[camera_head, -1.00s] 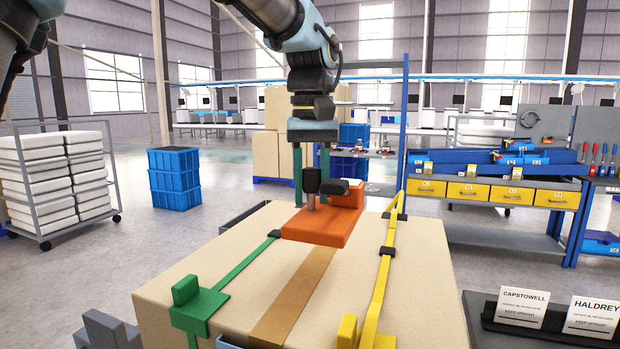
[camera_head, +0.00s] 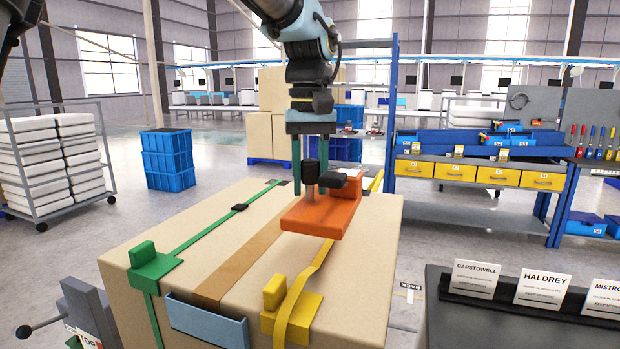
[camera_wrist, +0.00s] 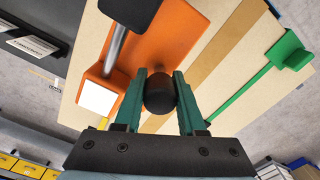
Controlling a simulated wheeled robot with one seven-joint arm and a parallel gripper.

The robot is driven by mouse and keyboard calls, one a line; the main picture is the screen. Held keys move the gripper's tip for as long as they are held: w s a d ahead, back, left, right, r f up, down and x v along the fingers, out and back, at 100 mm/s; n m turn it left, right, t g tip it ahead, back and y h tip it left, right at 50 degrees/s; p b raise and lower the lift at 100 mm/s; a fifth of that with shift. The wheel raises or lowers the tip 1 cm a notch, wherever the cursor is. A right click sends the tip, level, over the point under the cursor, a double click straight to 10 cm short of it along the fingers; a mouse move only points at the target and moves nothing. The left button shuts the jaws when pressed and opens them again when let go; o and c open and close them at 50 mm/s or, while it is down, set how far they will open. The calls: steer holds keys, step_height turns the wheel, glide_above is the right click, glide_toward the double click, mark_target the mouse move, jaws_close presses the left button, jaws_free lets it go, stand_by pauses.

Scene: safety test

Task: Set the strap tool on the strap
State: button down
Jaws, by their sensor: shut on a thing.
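The orange strap tool (camera_head: 318,216) has a black knob on a post and a black lever. My gripper (camera_head: 310,180) is shut on the tool's black knob (camera_wrist: 160,92). The tool is over the far right part of a large carton (camera_head: 205,225), above the yellow strap (camera_head: 318,262), whose middle it hides. I cannot tell whether its underside touches the strap. The green strap (camera_head: 205,232) runs along the carton's left side, with a green block at its front end. The yellow strap has a yellow block (camera_head: 290,305) at its front end.
Brown tape (camera_head: 240,262) runs between the straps. A light-blue plate (camera_head: 205,322) is at the carton's front edge. A black stand with label cards (camera_head: 543,288) is at right. A grey device with a lever (camera_head: 88,312) is at front left.

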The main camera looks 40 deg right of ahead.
mark_target(310, 200)
steer(key=shift+f+b, duration=2.25)
steer(key=shift+f, duration=0.35)
steer(key=shift+f+b, duration=0.45)
steer(key=shift+f, duration=0.6)
steer(key=shift+c, duration=0.9)
jaws_free()
steer(key=shift+o, duration=0.4)
steer(key=shift+r+p, duration=3.4)
steer(key=shift+r, duration=0.15)
